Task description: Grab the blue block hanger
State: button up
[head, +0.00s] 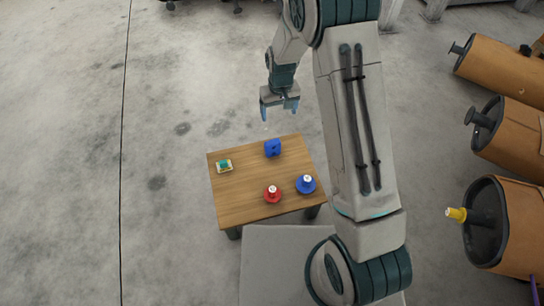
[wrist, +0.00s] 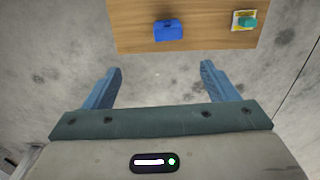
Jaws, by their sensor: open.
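The blue block hanger (head: 272,148) is a small blue block standing near the far edge of the wooden table (head: 240,200). In the wrist view the blue block hanger (wrist: 168,31) lies near the table edge, beyond the fingertips and roughly between their lines. My gripper (head: 280,112) hangs above and beyond the far table edge, apart from the block. In the wrist view my gripper (wrist: 161,70) has its two blue fingers spread wide with nothing between them, over bare floor.
On the table are a green-topped item on a yellow-edged base (head: 224,166), a red round piece (head: 272,194) and a blue round piece (head: 306,184). Brown mufflers (head: 510,130) lie at the right. The floor at the left is clear.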

aim_at(273, 142)
jog(key=f+b, duration=0.1)
jog(key=f, duration=0.4)
jog(key=a+f+b, duration=0.1)
jog(key=f+b, duration=0.1)
jog(key=f, duration=0.4)
jog(key=f+b, duration=0.2)
jog(key=f, duration=0.4)
jog(key=shift+w+a, duration=0.35)
jog(key=shift+s+a+f+b, duration=0.15)
jog(key=shift+f+b, duration=1.4)
jog(key=shift+f, duration=1.1)
jog(key=shift+r, duration=0.1)
jog(key=c, duration=1.1)
